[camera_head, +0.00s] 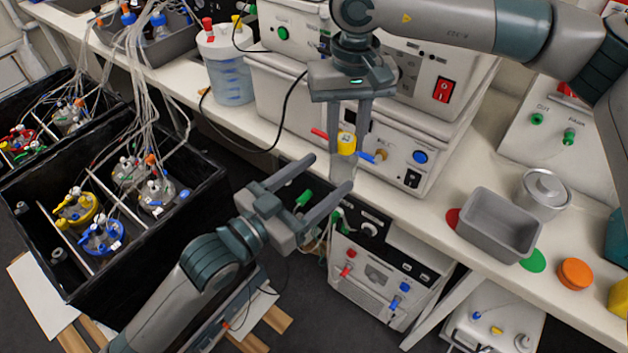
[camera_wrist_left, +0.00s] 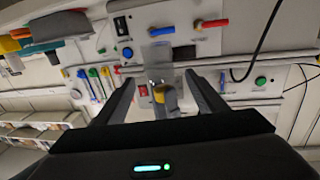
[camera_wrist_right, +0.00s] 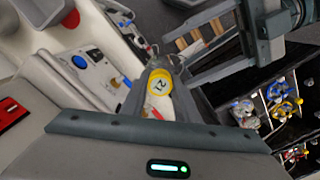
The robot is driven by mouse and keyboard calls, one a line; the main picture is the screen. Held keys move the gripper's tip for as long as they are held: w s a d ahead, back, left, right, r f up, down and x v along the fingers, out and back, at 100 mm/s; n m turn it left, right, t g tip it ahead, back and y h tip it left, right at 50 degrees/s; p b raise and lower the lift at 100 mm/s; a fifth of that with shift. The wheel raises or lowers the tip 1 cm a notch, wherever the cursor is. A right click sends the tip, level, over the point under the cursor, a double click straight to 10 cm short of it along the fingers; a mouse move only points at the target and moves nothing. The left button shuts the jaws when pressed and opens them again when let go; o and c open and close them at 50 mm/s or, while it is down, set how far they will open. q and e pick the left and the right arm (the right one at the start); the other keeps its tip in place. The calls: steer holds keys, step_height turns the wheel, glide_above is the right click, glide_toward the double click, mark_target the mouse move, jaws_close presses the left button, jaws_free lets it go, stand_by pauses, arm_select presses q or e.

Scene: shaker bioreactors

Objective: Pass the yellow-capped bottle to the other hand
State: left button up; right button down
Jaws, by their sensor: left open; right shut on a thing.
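The yellow-capped bottle (camera_head: 345,166) hangs upright in my right gripper (camera_head: 348,148), just in front of the bench edge. The right fingers are shut on it around its yellow cap, which also shows between the fingers in the right wrist view (camera_wrist_right: 160,83). My left gripper (camera_head: 328,173) is open, lower and to the left, with its fingers pointing at the clear lower body of the bottle. In the left wrist view the bottle's yellow cap (camera_wrist_left: 160,92) shows between the open left fingers. Whether a left finger touches the bottle I cannot tell.
Black crates (camera_head: 150,245) with several capped vessels and hanging tubes stand at the left. Control boxes (camera_head: 390,150) fill the bench behind the bottle. A grey bin (camera_head: 497,225), a metal pot (camera_head: 542,192) and an orange disc (camera_head: 575,274) are on the right bench.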

arm_select(q)
steer(key=x, duration=1)
steer(key=shift+w, duration=0.1)
steer(key=c, duration=1.2)
steer(key=shift+c, duration=0.4)
arm_select(e)
steer(key=c, duration=1.3)
jaws_free()
step_height(320, 180, up, 12)
steer(key=shift+w, duration=0.15)
